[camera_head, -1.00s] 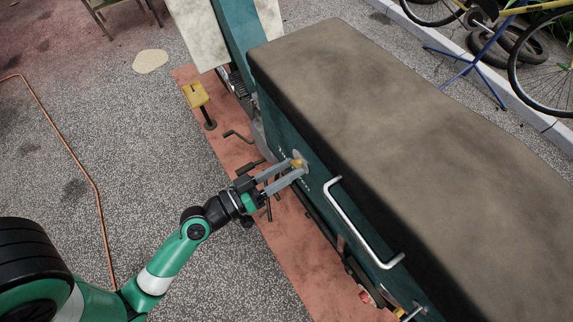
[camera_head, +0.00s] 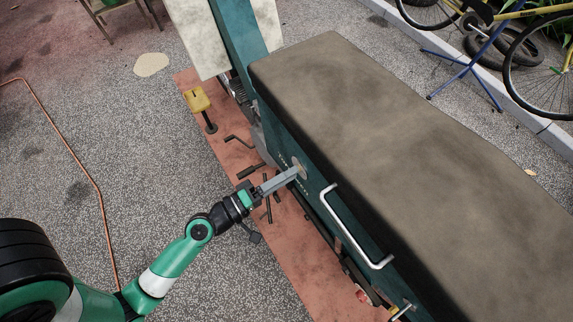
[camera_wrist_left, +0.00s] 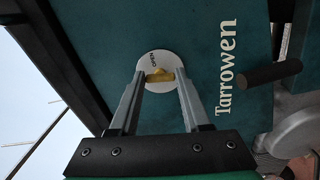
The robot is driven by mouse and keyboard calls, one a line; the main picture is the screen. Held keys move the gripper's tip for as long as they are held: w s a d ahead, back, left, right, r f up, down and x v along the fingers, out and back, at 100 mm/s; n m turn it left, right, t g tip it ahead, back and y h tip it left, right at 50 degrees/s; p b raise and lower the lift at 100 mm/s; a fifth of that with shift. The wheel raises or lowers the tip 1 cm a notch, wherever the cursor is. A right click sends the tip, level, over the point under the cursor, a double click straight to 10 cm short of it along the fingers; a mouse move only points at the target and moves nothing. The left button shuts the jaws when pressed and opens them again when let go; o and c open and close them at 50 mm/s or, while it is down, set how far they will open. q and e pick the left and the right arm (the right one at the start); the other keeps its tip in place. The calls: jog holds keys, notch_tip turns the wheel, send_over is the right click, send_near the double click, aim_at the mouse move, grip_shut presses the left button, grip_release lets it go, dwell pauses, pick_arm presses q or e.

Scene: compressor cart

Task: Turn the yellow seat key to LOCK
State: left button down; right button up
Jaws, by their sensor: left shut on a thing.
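The yellow seat key (camera_wrist_left: 160,76) sits on a round white plate (camera_wrist_left: 150,60) on the teal side panel (camera_wrist_left: 105,40). My left gripper (camera_wrist_left: 161,75) is shut on the key, one grey finger on each side of it. The plate has small dark lettering, too small to read surely. In the head view my left gripper (camera_head: 299,172) reaches the plate (camera_head: 301,162) below the brown seat (camera_head: 370,110); its fingers overlap there and hide the key. My right gripper is out of view.
A silver grab handle (camera_head: 350,230) sticks out of the panel to the right of my gripper. Black crank-like bars (camera_head: 267,190) stand close below the wrist. A yellow-topped stand (camera_head: 198,98) is on the red mat at left. Open gravel lies left of the mat.

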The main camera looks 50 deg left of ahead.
pick_arm(q)
jog(key=shift+n, duration=0.8)
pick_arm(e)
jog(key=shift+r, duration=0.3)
pick_arm(q)
jog(key=shift+c, duration=1.8)
grip_release()
